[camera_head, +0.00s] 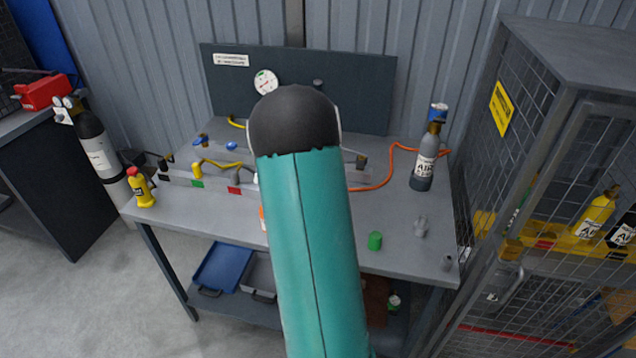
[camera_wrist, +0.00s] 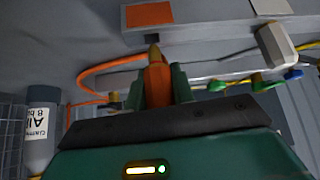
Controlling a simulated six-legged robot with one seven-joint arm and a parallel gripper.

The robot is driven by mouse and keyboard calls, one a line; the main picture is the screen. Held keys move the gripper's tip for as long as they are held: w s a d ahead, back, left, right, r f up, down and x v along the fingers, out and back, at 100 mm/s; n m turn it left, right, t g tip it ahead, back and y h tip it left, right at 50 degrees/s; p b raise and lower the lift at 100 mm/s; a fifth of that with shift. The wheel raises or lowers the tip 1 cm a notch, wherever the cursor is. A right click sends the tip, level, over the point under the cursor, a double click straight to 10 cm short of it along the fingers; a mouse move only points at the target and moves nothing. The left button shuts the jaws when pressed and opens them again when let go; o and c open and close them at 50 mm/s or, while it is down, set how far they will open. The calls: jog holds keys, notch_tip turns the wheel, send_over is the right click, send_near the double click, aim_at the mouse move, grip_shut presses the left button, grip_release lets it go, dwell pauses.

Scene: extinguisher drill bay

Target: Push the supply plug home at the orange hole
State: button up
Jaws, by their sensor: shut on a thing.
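In the wrist view the supply plug (camera_wrist: 156,80), an orange body with a brass tip, is held between the two green fingers of my gripper (camera_wrist: 156,92). The gripper is shut on it. The tip points toward an orange square (camera_wrist: 148,14) on the grey bench fitting, with a gap showing between them. In the head view my teal arm covers the gripper, the plug and the middle of the manifold. The orange hose (camera_head: 382,181) runs from behind my arm to the air bottle (camera_head: 425,162).
A green label (camera_head: 197,184) and a red label (camera_head: 234,190) mark the manifold left of my arm. A grey connector (camera_wrist: 277,46) is at right in the wrist view. A cage is at right.

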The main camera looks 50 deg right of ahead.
jog(key=shift+f, duration=1.05)
dwell(0.4)
jog(key=shift+s+a+f, duration=0.1)
jog(key=shift+a+f, duration=0.05)
jog(key=shift+f, duration=0.25)
